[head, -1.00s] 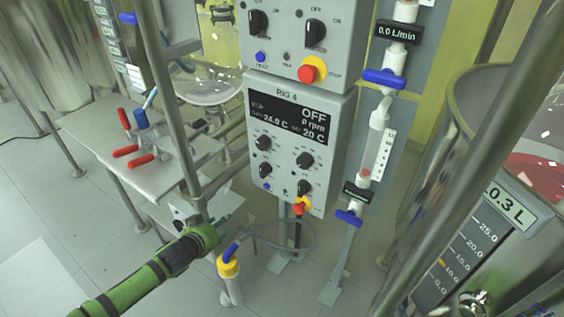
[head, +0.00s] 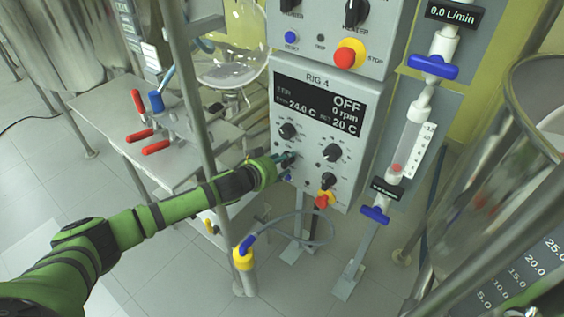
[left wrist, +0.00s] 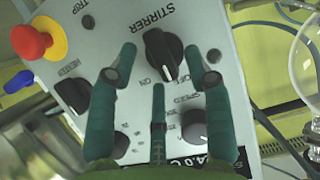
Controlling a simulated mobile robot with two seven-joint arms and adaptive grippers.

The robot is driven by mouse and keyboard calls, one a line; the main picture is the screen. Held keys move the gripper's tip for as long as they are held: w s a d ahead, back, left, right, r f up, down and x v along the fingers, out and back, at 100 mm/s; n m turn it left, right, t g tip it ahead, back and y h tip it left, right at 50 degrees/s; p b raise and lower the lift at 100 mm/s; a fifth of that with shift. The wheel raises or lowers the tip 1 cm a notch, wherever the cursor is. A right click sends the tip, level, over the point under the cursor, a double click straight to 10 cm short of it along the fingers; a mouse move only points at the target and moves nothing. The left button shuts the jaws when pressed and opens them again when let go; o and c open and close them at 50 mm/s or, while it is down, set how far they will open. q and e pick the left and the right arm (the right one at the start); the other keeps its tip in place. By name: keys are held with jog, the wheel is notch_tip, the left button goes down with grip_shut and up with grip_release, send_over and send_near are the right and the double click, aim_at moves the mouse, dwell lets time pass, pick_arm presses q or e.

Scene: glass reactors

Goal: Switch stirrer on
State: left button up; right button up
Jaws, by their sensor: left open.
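The black stirrer knob (left wrist: 162,52), under the printed word STIRRER, shows in the left wrist view. My left gripper (left wrist: 170,58) is open, with one finger on each side of the knob and a third finger below it in the picture. Whether the fingers touch the knob I cannot tell. In the head view my left gripper (head: 285,160) is at the lower left of the RIG 4 panel (head: 318,130) and hides that knob. The panel display (head: 318,102) reads OFF, 0 rpm, 24.0 C and 20 C. My right gripper is not in view.
The speed knob (left wrist: 198,128) and heater knob (left wrist: 74,95) are close to my fingers. A red stop button (left wrist: 30,42) is at the upper left. A metal post (head: 190,90) stands beside my left arm. A flow meter (head: 408,140) is right of the panel.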

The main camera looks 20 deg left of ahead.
pick_arm(q)
jog(key=shift+w, duration=0.15)
grip_shut()
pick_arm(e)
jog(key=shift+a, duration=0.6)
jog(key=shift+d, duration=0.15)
